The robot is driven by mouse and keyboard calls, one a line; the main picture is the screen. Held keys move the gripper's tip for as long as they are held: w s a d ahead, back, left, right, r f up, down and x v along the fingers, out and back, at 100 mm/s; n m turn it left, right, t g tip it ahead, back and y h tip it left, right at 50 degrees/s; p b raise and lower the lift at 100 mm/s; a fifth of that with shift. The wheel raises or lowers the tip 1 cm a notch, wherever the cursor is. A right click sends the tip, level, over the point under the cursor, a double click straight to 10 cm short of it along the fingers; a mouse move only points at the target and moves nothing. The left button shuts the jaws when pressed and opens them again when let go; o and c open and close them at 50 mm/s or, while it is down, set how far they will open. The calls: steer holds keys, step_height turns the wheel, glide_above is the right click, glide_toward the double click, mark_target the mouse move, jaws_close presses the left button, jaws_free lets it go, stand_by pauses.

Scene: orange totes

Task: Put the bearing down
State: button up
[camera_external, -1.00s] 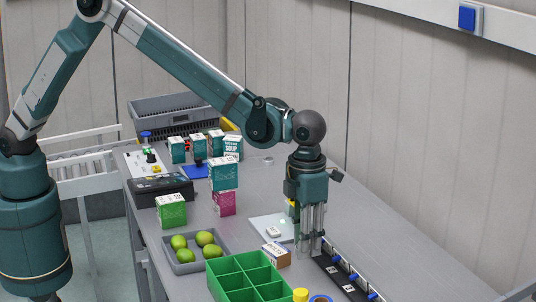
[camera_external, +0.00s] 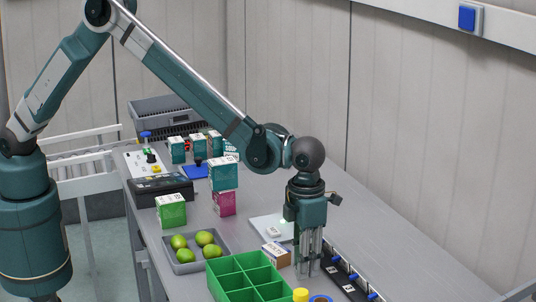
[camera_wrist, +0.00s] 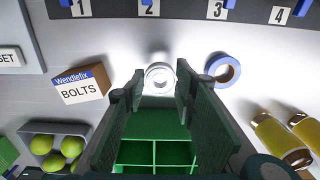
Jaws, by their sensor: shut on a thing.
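In the wrist view the bearing (camera_wrist: 160,75), a shiny silver ring, sits between the fingertips of my gripper (camera_wrist: 158,88). My gripper is shut on it. In the external view my gripper (camera_external: 308,272) points straight down over the grey table, between the green divided box and the black numbered strip. The bearing cannot be made out there. I cannot tell whether its underside touches the table.
The green divided box (camera_external: 238,264) is close by on the left. A grey tray (camera_external: 188,268) holds limes.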

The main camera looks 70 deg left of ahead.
steer(key=shift+f, duration=1.75)
steer(key=shift+f, duration=0.15)
steer(key=o, duration=0.9)
step_height(320, 180, up, 12)
steer(key=shift+r, duration=0.2)
steer(key=shift+a, duration=0.1)
